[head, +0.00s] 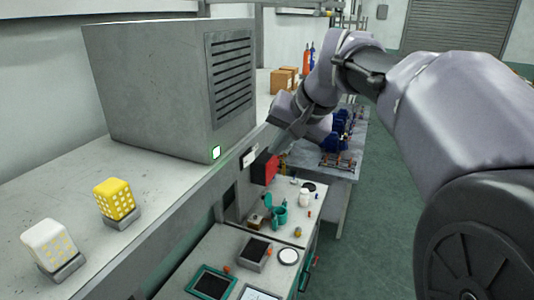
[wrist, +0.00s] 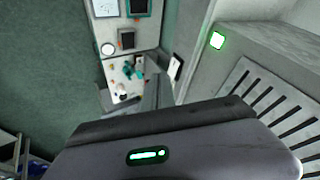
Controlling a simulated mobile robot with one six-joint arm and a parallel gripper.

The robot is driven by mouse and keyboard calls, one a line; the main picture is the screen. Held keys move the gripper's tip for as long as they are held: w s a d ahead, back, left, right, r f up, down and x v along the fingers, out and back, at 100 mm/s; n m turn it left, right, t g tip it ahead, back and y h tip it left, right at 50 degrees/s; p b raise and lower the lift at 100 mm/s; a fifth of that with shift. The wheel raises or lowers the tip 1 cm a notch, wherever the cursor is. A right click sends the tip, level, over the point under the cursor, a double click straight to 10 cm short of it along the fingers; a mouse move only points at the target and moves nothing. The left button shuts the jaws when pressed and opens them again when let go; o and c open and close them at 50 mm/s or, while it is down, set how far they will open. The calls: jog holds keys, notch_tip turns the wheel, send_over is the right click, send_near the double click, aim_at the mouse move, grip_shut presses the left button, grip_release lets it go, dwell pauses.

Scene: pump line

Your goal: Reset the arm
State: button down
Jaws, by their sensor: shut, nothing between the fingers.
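My arm reaches across from the right in the head view, bent, with my gripper (head: 280,150) beside the lower front corner of the grey vented box. My gripper's grey body with a green light fills the bottom of the wrist view, and its narrow fingers (wrist: 152,88) point up the picture. The fingers are together and hold nothing. They are in the air over the workbench (head: 228,240), apart from its small items.
The grey vented box (head: 150,90) stands on the shelf (head: 150,195) close to my gripper. A yellow lamp block (head: 115,198) and a white one (head: 48,243) sit there. Green floor (head: 385,220) is clear at right.

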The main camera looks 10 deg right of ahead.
jog(key=s+a+f+b, duration=0.1)
jog(key=s+f+b, duration=0.8)
jog(key=f, duration=0.7)
jog(key=s+a+f+b, duration=0.2)
jog(key=s+f+b, duration=0.7)
jog(key=f+b, duration=0.5)
jog(key=s+a+f+g+b, duration=0.1)
jog(key=s+f+b, duration=0.9)
jog(key=f, duration=0.9)
jog(key=shift+a+h+b, duration=0.2)
jog(key=shift+h+b, duration=0.2)
jog(key=shift+b, duration=0.25)
jog(key=shift+f, duration=0.1)
